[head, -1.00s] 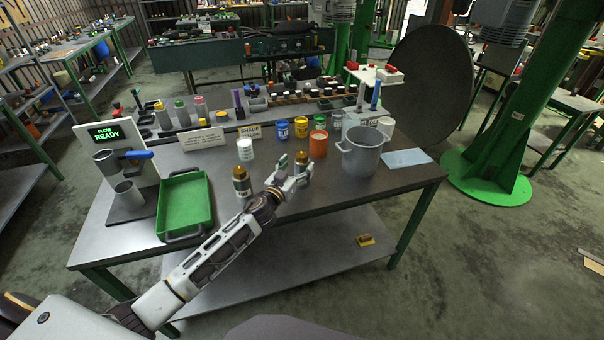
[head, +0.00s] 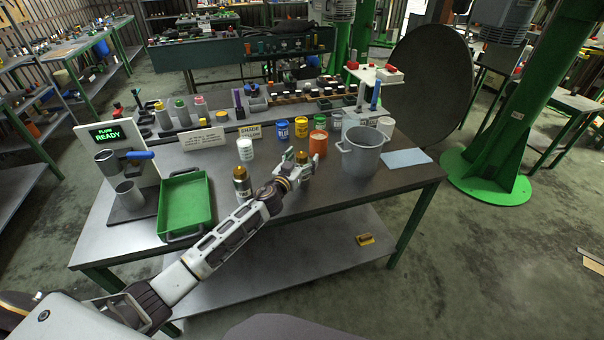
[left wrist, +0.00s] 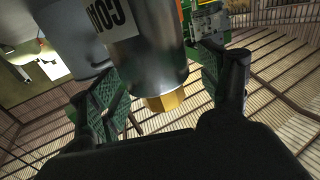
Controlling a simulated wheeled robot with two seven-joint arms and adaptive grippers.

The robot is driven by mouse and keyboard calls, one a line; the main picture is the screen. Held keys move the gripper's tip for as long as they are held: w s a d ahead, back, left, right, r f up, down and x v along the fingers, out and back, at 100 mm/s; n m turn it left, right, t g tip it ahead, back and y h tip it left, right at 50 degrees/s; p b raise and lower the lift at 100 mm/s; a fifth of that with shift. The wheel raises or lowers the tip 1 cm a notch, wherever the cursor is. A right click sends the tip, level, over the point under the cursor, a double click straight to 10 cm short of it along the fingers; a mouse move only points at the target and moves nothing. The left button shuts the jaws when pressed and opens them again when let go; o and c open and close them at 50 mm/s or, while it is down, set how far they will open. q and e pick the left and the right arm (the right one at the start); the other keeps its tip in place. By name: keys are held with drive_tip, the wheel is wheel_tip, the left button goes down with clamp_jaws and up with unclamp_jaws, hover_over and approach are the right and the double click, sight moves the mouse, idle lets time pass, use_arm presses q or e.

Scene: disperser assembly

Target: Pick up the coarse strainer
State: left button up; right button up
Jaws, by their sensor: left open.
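The coarse strainer (head: 303,172) is a small metal cylinder with a brass top, standing on the bench and partly hidden by my left gripper (head: 291,168). In the left wrist view the strainer (left wrist: 148,52) appears upside down, with a label reading "COA" and a brass hex end. It lies between the two open fingers of my left gripper (left wrist: 170,85), with visible room beside the right finger. Contact with the left finger is hard to judge. A similar brass-topped cylinder (head: 241,184) stands to the left, beside my forearm. My right gripper is out of view.
An orange cup (head: 318,144) stands just behind the strainer and a grey pot (head: 362,152) to its right. A white container (head: 245,149) stands behind the other cylinder. A green tray (head: 186,203) lies at left. Blue and yellow cans (head: 301,127) stand behind.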

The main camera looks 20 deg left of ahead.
use_arm(q)
drive_tip(key=shift+c, duration=0.3)
clamp_jaws()
drive_tip(key=shift+r, duration=0.15)
idle(0.5)
